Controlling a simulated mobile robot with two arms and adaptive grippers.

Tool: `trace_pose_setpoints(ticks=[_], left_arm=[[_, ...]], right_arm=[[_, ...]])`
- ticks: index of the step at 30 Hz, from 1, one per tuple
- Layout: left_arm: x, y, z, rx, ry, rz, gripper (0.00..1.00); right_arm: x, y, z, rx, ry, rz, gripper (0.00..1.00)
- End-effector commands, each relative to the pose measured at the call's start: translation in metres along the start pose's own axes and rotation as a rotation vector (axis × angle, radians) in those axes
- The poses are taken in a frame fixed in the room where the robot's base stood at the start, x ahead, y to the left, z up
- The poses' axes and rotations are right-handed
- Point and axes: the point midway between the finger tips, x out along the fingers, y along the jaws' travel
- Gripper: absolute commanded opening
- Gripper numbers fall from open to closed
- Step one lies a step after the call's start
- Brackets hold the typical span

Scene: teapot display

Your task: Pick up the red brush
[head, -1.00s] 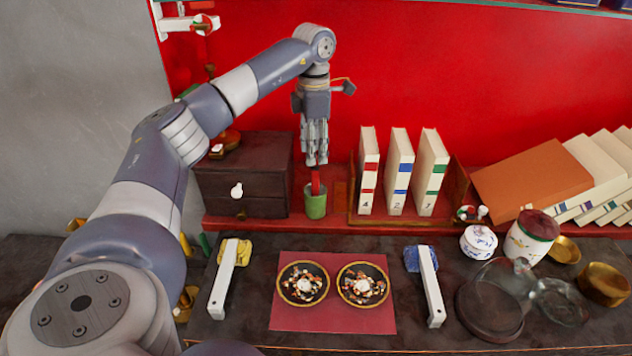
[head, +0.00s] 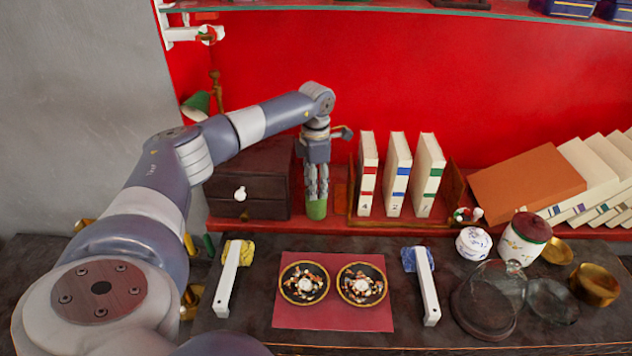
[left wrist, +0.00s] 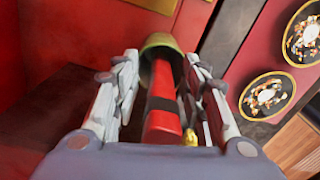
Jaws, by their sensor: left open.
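The red brush (left wrist: 162,112) shows in the left wrist view as a red handle with a dark band, standing in a green cup. The green cup (head: 316,209) stands on the red shelf beside the dark drawer box, and it also shows in the left wrist view (left wrist: 160,41). My left gripper (head: 317,195) points down right over the cup. In the left wrist view its fingers (left wrist: 165,105) are open, one on each side of the brush handle. In the head view the fingers hide the brush. My right gripper is not in view.
A dark drawer box (head: 250,180) stands close left of the cup. Upright books (head: 398,175) in a wooden holder stand to its right. In front are a red mat (head: 333,317) with two patterned dishes, and white-handled tools (head: 229,280). Glass and brass pieces (head: 595,284) are at the right.

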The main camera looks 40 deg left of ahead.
Motion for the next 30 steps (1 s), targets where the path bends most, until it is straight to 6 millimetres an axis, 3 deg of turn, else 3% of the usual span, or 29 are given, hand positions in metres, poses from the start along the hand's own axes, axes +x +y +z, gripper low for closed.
trace_pose_setpoints(ticks=[3, 8, 9, 22, 30], left_arm=[[0.000, 0.000, 0.000, 0.000, 0.000, 0.000, 0.38], [0.000, 0.000, 0.000, 0.000, 0.000, 0.000, 0.02], [0.000, 0.000, 0.000, 0.000, 0.000, 0.000, 0.00], [-0.007, 0.000, 0.001, 0.000, -0.002, 0.001, 0.00], [-0.057, 0.001, 0.001, 0.000, -0.005, 0.003, 0.00]], right_arm=[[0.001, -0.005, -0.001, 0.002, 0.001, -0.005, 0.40], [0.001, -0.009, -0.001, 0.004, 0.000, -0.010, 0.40], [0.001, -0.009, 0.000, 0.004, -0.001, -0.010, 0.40], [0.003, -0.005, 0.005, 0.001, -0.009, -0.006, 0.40], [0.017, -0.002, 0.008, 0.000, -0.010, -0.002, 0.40]])
